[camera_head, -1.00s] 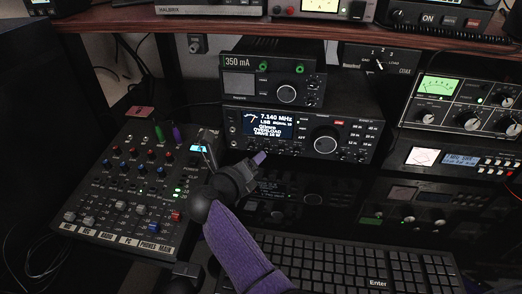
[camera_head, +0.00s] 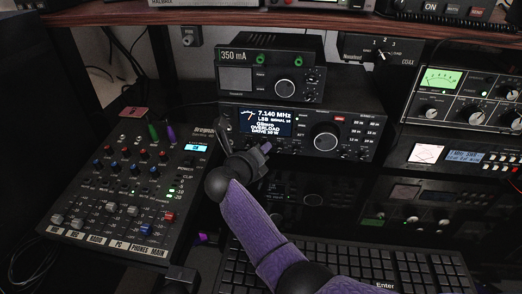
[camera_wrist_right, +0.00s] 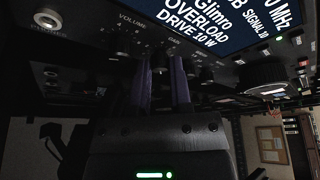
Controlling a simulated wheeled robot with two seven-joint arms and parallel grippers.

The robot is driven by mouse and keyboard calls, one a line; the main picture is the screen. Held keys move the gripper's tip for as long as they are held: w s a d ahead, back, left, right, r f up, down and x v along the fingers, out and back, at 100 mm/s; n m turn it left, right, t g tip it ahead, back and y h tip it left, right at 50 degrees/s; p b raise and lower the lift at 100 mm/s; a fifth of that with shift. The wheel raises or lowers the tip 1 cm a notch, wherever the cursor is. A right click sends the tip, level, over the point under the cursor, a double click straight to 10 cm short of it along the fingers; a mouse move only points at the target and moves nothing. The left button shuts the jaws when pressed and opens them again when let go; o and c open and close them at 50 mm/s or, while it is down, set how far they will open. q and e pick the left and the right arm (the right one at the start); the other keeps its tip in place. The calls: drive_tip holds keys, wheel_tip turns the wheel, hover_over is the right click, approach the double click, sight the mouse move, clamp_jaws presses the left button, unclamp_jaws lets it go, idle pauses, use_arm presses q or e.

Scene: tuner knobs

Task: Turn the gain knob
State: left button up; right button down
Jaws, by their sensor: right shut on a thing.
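The radio (camera_head: 352,112) with the lit frequency display stands under the shelf. Its front also shows in the wrist view (camera_wrist_right: 215,70), with a row of small knobs and labels. My right gripper (camera_head: 247,147) is at the lower left of that front. In the wrist view its two purple-padded fingers (camera_wrist_right: 160,82) point up to the panel, close around a small dark knob under a label that seems to read GAIN. The knob is mostly hidden between the fingertips, and its pointer cannot be made out. A dark part and a purple patch at the bottom may be my left gripper.
A mixer (camera_head: 103,170) with many knobs stands at left. A smaller unit (camera_head: 258,60) sits on the radio. A keyboard (camera_head: 340,262) lies in front. In the wrist view a volume knob (camera_wrist_right: 123,42) is left of the fingers. More equipment stands at right.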

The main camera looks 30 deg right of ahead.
drive_tip(key=n, duration=0.1)
drive_tip(key=n+h, duration=0.1)
drive_tip(key=shift+a+f+n, duration=0.1)
drive_tip(key=shift+f+n, duration=0.1)
drive_tip(key=shift+n, duration=0.1)
drive_tip(key=shift+n+h+b, duration=0.35)
drive_tip(key=shift+n+h, duration=0.35)
drive_tip(key=shift+n, duration=0.1)
drive_tip(key=c, duration=0.5)
unclamp_jaws()
drive_tip(key=shift+c, duration=0.2)
drive_tip(key=shift+r, duration=0.1)
